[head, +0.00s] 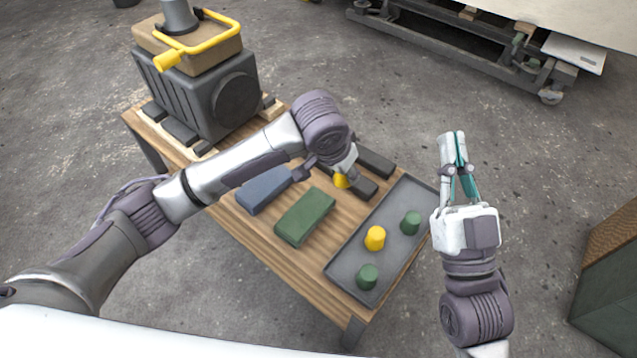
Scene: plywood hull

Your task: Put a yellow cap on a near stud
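A yellow cap (341,181) shows at the fingers of my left gripper (346,172), above the bench. My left wrist covers most of the fingers, so I cannot tell whether they grip the cap. Another yellow cap (375,238) stands in the grey tray (345,262), between two green caps (410,223) (367,277). My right gripper (455,140) is shut and empty, to the right of the tray and apart from it. I cannot make out any stud clearly; the area under my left gripper is partly hidden.
The wooden bench (285,262) also bears a green block (305,217), a blue block (264,189), dark blocks (375,162) and a large grey machine (205,95) with a yellow handle. A dark green crate (608,285) stands at the right.

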